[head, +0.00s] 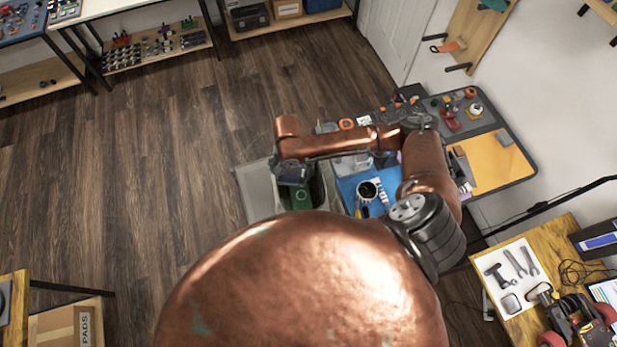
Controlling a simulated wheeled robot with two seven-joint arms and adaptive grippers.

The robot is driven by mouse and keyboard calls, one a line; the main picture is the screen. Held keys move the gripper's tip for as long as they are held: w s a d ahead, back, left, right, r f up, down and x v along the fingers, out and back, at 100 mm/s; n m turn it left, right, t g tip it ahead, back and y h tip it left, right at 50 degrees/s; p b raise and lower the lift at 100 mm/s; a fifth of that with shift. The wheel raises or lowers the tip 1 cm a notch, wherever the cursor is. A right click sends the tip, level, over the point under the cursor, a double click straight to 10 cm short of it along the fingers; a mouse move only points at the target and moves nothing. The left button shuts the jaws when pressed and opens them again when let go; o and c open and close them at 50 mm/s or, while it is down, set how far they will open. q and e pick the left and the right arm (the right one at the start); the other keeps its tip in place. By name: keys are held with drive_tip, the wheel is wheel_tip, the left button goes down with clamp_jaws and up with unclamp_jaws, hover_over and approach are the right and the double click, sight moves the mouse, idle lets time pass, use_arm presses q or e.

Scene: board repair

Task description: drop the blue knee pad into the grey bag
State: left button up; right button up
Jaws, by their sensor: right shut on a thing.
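My right arm reaches up and over to the left, and its gripper (293,175) points down at the near-left end of the workbench. The gripper is shut on a dark bluish thing, seemingly the blue knee pad, which is small and mostly hidden under the wrist. The grey bag (257,192) stands open beside the bench, directly below and around the gripper in this view. I cannot tell the height of the gripper above the bag. My left gripper is out of view.
The workbench holds a blue mat (349,186), a dark cup (368,191) and small tools. A wooden table (560,240) with tools and a red-wheeled board stands at right. A cardboard box marked PADS (62,327) is at lower left. The left floor is clear.

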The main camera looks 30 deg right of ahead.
sight(304, 169)
drive_tip(key=d+p, duration=0.1)
drive_tip(key=s+d, duration=0.1)
drive_tip(key=d, duration=0.1)
drive_tip(key=shift+d+m+p, duration=0.1)
drive_tip(key=shift+m+p, duration=0.25)
drive_tip(key=shift+m, duration=0.05)
drive_tip(key=shift+d+f, duration=0.1)
drive_tip(key=shift+d, duration=0.25)
drive_tip(key=shift+s+d+f, duration=0.1)
drive_tip(key=shift+f, duration=0.05)
use_arm(q)
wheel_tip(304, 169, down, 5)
drive_tip(key=b, duration=0.8)
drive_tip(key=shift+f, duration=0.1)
use_arm(e)
wheel_tip(304, 169, down, 6)
